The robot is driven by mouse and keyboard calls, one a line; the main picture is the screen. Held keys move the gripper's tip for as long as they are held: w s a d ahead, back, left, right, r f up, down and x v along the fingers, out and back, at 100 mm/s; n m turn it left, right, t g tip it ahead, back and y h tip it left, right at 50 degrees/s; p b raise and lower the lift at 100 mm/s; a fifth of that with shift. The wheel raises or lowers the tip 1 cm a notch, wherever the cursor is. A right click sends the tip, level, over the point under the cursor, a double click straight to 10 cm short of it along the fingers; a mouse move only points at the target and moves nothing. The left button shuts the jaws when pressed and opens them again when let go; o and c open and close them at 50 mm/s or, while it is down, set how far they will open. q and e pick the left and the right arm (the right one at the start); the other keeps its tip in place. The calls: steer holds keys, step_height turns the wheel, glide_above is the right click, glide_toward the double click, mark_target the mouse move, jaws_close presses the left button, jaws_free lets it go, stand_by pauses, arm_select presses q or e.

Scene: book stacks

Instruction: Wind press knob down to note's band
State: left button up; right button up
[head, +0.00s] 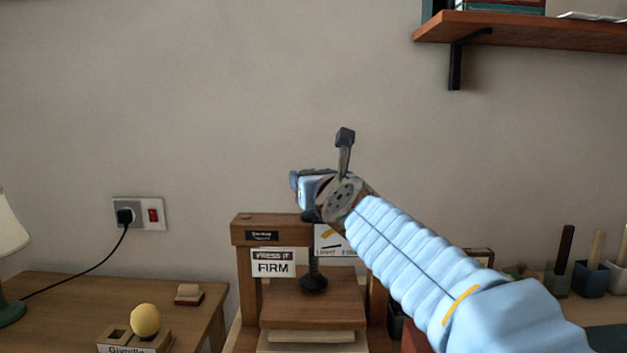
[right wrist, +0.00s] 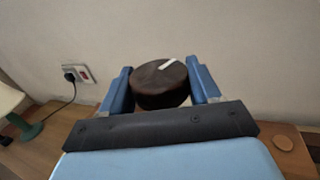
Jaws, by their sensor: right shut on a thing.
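The wooden press (head: 270,234) stands at the lower middle of the head view. A note (head: 273,263) reading "PRESS IT FIRM" is on its front. A black screw (head: 314,275) with a round foot reaches down toward the board (head: 312,308). My right gripper (head: 308,200) is at the top of the press. In the right wrist view its blue fingers are shut on the dark round knob (right wrist: 160,84), which has a white line pointing up and right. My left gripper is out of view.
A desk at left holds a yellow ball on a wooden stand (head: 145,322), a small block (head: 188,294) and a lamp (head: 10,245). A wall socket (head: 138,214) has a cord. A shelf (head: 520,30) hangs upper right. Pots (head: 590,278) stand at right.

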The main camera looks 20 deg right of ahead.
steer(key=shift+r, duration=0.25)
steer(key=o, duration=1)
steer(key=shift+s, duration=0.1)
steer(key=shift+c, duration=0.2)
steer(key=shift+o, duration=0.2)
steer(key=shift+f, duration=0.1)
steer(key=shift+s+a+f, duration=0.1)
steer(key=shift+s+a, duration=0.05)
steer(key=shift+s, duration=0.2)
steer(key=s+a+b, duration=0.1)
steer(key=s, duration=1.2)
steer(key=shift+a+b, duration=0.35)
steer(key=shift+a, duration=0.05)
